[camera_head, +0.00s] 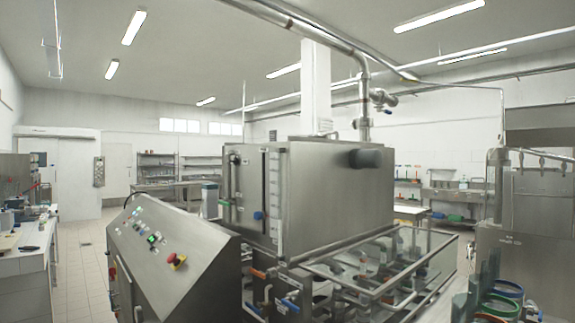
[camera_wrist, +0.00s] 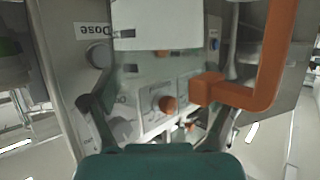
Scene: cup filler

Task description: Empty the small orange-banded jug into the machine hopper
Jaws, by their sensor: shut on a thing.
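In the wrist view, my gripper (camera_wrist: 160,100) has its dark fingers apart, with a thing between them. An orange bent handle (camera_wrist: 268,85) rises on the right, and its end block sits close to the right finger. It looks like part of the small jug, but the jug's body and band are not clear. A pale block (camera_wrist: 155,25) fills the top middle. In the head view, the steel machine (camera_head: 335,195) stands in the middle with its big tank. I cannot make out the hopper opening, the jug's contents or my gripper there.
The sloped control panel (camera_head: 160,240) with a red button is at the front left. A steel frame rack (camera_head: 385,290) juts out at the right. Green and blue rings (camera_head: 503,290) are at lower right. Floor is free at left.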

